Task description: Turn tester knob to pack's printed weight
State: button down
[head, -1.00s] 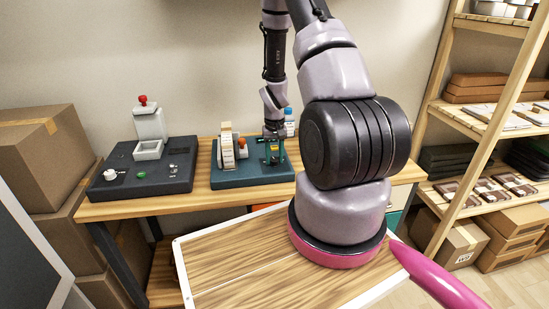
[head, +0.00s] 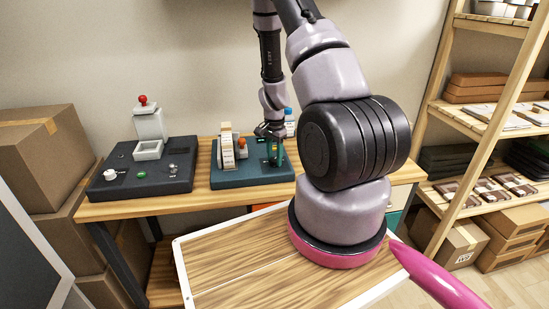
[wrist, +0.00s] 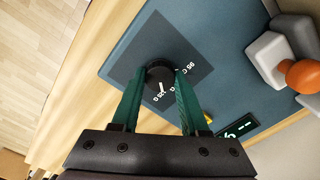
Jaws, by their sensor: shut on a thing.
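The tester is a blue-teal base (head: 240,179) on the bench, also filling much of the wrist view (wrist: 215,85). Its black knob (wrist: 160,76) sits on a dark square plate with white numbers, mostly too small or hidden to read, and has a white pointer mark. My gripper (wrist: 163,72) has its green fingers shut on the knob, one on each side. In the head view my gripper (head: 275,152) is at the right of the tester. A pale pack (head: 227,152) with unreadable print stands on the tester's left part. A small green-lit display (wrist: 238,127) is partly seen.
An orange-topped grey part (wrist: 300,75) stands on the tester beyond the knob. A dark machine (head: 145,178) with a red knob and green button is to the left. A blue-capped bottle (head: 289,122) stands behind my gripper. Boxes and shelving flank the bench.

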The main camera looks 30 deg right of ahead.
aim_at(274, 159)
jog(key=shift+m, duration=1.2)
jog(key=shift+c, duration=2.1)
grip_release()
notch_tip(274, 159, up, 11)
jog(key=shift+f, duration=0.1)
